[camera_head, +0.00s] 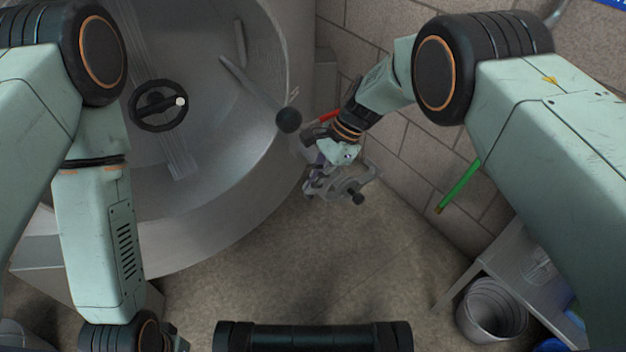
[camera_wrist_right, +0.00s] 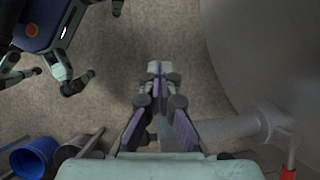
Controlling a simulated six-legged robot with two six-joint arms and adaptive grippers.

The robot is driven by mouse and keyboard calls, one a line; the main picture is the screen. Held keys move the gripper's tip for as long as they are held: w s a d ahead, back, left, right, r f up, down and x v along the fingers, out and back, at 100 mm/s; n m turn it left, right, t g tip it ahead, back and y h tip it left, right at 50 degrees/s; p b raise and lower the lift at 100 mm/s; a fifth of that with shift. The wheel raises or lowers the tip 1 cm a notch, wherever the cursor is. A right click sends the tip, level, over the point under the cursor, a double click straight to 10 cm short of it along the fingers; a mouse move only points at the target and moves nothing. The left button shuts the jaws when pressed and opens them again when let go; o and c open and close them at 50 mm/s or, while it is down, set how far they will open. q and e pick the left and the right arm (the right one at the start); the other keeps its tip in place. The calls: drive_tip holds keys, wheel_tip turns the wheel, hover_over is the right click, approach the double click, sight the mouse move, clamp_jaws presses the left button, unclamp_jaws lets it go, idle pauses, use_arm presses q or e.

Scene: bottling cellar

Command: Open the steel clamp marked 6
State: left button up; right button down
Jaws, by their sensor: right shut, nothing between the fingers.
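My right gripper (camera_head: 345,187) is low beside the tank's right side in the head view. In the right wrist view its fingers (camera_wrist_right: 157,72) are together, with nothing between them and floor behind. A grey pipe stub (camera_wrist_right: 230,130) sticks out from the tank on the right of that view. It has a pale ring-like fitting (camera_wrist_right: 272,126) and a red handle (camera_wrist_right: 289,173). The red handle also shows beside my right wrist in the head view (camera_head: 325,117). I cannot tell whether the fitting is the clamp, and no 6 is readable. My left gripper (camera_head: 175,341) is mostly cut off at the bottom edge.
A large steel tank (camera_head: 225,215) with a black handwheel (camera_head: 158,105) and a black-knobbed lever (camera_head: 288,121) fills the left. A block wall (camera_head: 400,150) with a green bar (camera_head: 459,187) is at right. A grey bin (camera_head: 494,308) stands lower right. Floor between is clear.

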drive_tip(key=shift+a, duration=0.1)
drive_tip(key=shift+r, duration=0.1)
drive_tip(key=shift+d, duration=0.25)
drive_tip(key=v, duration=1.2)
